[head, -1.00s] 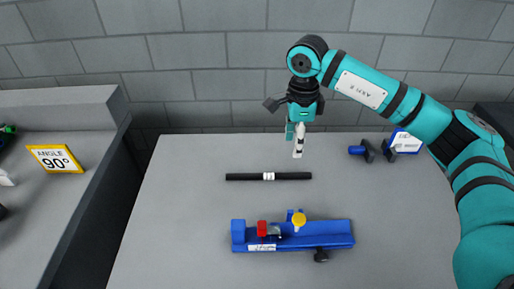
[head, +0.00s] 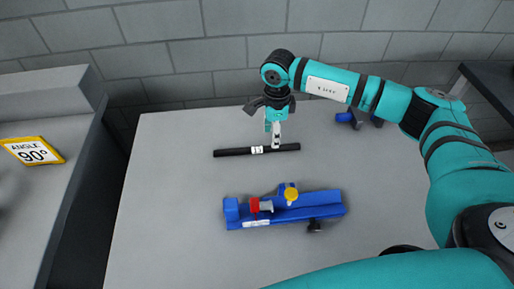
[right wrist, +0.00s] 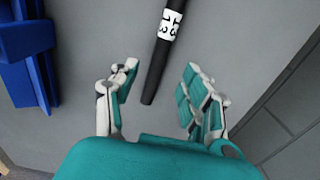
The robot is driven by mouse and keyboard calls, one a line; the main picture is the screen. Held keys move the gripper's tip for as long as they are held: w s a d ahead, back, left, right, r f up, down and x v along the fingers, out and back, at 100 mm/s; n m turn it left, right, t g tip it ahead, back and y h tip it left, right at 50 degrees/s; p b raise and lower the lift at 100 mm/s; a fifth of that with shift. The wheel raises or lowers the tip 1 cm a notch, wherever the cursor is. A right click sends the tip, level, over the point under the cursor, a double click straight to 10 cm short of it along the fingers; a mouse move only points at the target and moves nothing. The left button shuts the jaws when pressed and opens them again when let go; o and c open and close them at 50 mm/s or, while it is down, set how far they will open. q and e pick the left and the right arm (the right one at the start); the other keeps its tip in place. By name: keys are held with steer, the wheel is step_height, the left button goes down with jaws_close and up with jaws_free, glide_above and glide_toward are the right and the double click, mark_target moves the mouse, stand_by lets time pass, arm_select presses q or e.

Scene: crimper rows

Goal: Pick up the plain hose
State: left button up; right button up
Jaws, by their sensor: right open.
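The hose (head: 232,153), a straight black rod with a white printed band around its middle, lies flat on the grey table. My right gripper (head: 276,140) points down over the hose's right half in the head view. In the right wrist view the hose (right wrist: 153,80) runs up from between the two fingers (right wrist: 158,82), its near end free and its white band farther up. The right fingers are open, apart on both sides of the hose, with nothing held. I cannot tell the exact height above it. My left gripper is out of view.
A blue fixture (head: 285,208) with a red block and a yellow knob sits on the table in front of the hose. Another blue part (head: 345,117) stands at the back right. A yellow-edged "ANGLE 90°" sign (head: 32,151) is on the left-hand surface.

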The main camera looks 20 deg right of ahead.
mark_target(260, 149)
steer(key=shift+s+d+f+p, duration=0.15)
steer(key=shift+f+p, duration=0.15)
steer(key=shift+f, duration=1.1)
steer(key=shift+d+f+p, duration=0.15)
steer(key=shift+f+p, duration=0.15)
steer(key=shift+f, duration=1.05)
steer(key=shift+r, duration=0.1)
jaws_close()
